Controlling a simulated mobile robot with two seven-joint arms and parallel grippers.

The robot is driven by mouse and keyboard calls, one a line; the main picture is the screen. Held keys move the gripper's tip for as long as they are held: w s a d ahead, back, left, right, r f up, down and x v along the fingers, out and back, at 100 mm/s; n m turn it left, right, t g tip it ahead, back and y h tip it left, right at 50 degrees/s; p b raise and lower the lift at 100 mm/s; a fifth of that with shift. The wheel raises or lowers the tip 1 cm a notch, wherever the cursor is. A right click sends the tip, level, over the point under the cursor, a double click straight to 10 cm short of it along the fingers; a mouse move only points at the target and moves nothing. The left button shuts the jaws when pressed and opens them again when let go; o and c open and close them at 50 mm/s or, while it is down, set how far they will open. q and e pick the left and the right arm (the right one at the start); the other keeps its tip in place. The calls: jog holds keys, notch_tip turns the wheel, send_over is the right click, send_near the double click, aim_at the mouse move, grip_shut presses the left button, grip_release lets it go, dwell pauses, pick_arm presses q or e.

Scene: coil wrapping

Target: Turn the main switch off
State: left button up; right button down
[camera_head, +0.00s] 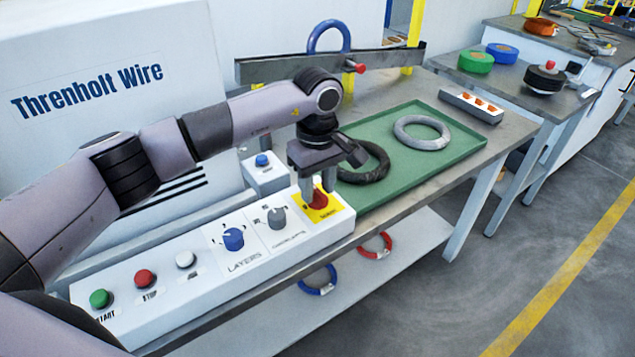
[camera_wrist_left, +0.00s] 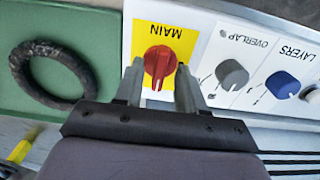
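The main switch is a red rotary knob (camera_head: 319,199) on a yellow plate (camera_head: 339,212), at the right end of the white control panel (camera_head: 205,290). In the left wrist view the red knob (camera_wrist_left: 160,60) sits under the word MAIN, its ridge running roughly up and down the picture. My left gripper (camera_head: 318,194) points down over it. Its fingers (camera_wrist_left: 160,75) are open, one on each side of the knob, with a narrow gap showing; contact is not clear. My right gripper is not in view.
On the panel are a grey overlap knob (camera_head: 277,217), a blue layers knob (camera_head: 233,239), and white, red and green buttons. A green tray (camera_head: 455,157) with a grey coil (camera_head: 422,133) and a black coil (camera_head: 372,163) lies close behind the gripper. A blue-button box (camera_head: 265,172) stands nearby.

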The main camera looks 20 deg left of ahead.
pick_arm(q)
grip_shut()
